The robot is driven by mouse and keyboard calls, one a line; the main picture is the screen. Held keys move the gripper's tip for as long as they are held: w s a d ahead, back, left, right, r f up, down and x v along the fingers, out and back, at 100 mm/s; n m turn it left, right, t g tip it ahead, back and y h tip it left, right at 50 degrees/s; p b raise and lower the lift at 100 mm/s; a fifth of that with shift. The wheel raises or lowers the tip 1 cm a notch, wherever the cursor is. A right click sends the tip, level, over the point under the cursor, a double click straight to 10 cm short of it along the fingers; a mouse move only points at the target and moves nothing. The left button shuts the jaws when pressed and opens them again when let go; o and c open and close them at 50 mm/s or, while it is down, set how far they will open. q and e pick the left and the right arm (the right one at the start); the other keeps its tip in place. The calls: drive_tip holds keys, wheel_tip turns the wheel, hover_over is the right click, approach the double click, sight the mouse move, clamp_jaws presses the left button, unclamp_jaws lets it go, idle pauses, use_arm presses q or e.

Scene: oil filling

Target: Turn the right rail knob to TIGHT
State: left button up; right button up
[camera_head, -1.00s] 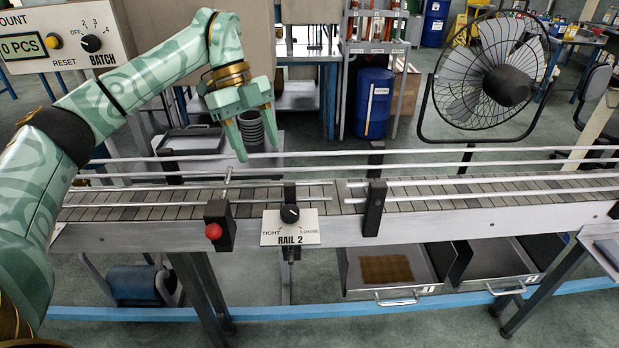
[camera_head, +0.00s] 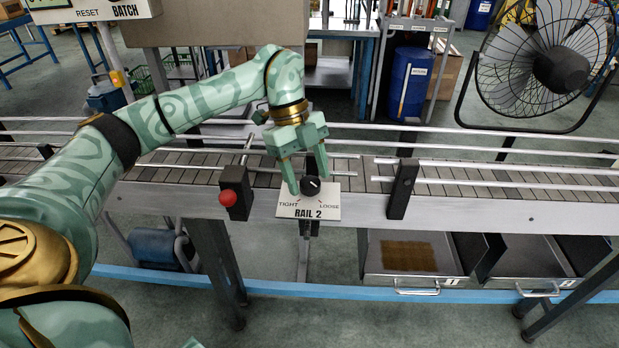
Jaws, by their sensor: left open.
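The RAIL 2 knob (camera_head: 311,186) is a small black dial with a pale mark. It sits on a white plate (camera_head: 308,207) lettered TIGHT at left and LOOSE at right, at the front edge of the conveyor. The pale mark appears to point up and to the right. My left gripper (camera_head: 308,183) points down with its green fingers apart, one on each side of the knob in the picture. I cannot tell whether the fingers touch it. My right gripper is not in view.
A red button (camera_head: 228,198) on a black post stands just left of the knob. The conveyor (camera_head: 460,208) with its metal guide rails runs across the view. Trays (camera_head: 412,256) hang below it at right. A fan (camera_head: 545,62) stands behind.

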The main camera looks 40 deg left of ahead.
use_arm(q)
drive_tip(key=shift+d+f, duration=0.15)
drive_tip(key=shift+f, duration=0.2)
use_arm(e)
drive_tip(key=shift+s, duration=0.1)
